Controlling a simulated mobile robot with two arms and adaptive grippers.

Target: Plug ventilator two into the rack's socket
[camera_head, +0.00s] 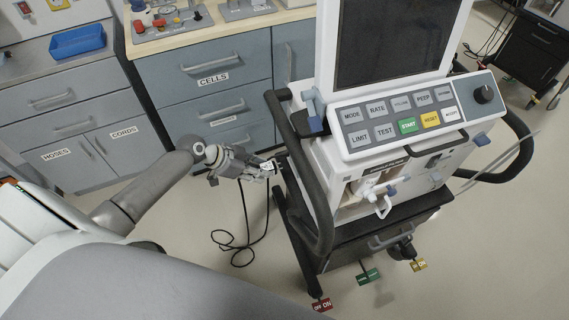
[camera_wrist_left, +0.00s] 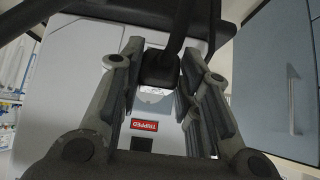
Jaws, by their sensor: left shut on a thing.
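A ventilator (camera_head: 395,110) with a dark screen and a button panel stands on a wheeled cart at the right in the head view. My left gripper (camera_head: 267,168) is beside the cart's left side, near its black handle. In the left wrist view its fingers (camera_wrist_left: 160,92) are shut on a black plug (camera_wrist_left: 160,70). A black cord (camera_head: 243,215) hangs from the gripper to a loop on the floor. Beyond the plug is a pale panel (camera_wrist_left: 85,75) with a red TRIPPED label (camera_wrist_left: 145,125). I cannot make out a socket opening or whether the plug touches the panel. My right gripper is out of view.
Grey-blue drawers (camera_head: 215,85) line the back left, with a blue tray (camera_head: 77,41) on the counter. Red, green and yellow pedal tags (camera_head: 369,275) sit low around the cart. Another dark cart (camera_head: 535,45) stands at the far right. The floor left of the cart is mostly clear.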

